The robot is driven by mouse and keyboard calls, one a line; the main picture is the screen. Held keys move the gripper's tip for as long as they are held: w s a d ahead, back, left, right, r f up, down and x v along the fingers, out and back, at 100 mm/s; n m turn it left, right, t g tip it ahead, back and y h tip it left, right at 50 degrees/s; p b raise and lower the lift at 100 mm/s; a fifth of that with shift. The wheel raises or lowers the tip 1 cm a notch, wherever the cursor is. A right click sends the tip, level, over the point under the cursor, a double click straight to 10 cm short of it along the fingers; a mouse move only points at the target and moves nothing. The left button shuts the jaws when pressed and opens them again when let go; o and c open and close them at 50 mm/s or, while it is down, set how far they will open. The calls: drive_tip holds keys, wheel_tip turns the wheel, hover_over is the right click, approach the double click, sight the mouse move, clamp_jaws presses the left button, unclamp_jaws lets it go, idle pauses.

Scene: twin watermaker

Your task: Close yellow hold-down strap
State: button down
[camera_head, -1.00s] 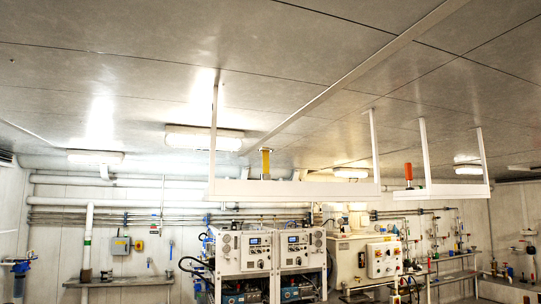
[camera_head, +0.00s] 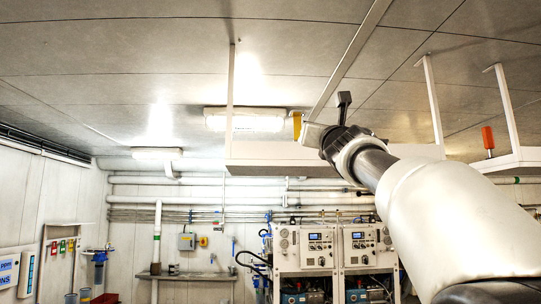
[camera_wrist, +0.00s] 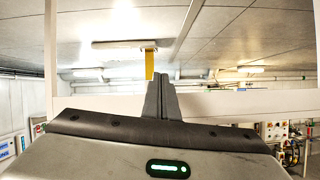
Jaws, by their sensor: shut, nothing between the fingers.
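The yellow strap (camera_head: 297,125) stands upright at the shelf hung from the ceiling, partly hidden by the end of my arm in the head view. In the head view my gripper (camera_head: 344,98) is a small dark shape right of the strap. A gap seems to lie between them; its depth cannot be told.
The white hanging shelf (camera_head: 262,151) has thin vertical posts. A second shelf holds an orange-red upright piece (camera_head: 488,138) at the right. A ceiling lamp (camera_head: 244,121) is behind the strap. White machine cabinets (camera_head: 316,247) stand below. Pipes run along the back wall.

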sight(297, 126)
drive_tip(key=w+a+r+n+y+p, duration=0.1)
drive_tip(key=w+a+r+n+p, duration=0.1)
drive_tip(key=w+r+p, duration=0.6)
drive_tip(key=shift+w+a+r+n+t+p, duration=0.25)
drive_tip(key=shift+w+r+n+t+p, duration=0.2)
drive_tip(key=shift+w+p, duration=1.75)
drive_tip(key=shift+s+a, duration=0.1)
drive_tip(key=shift+a, duration=0.1)
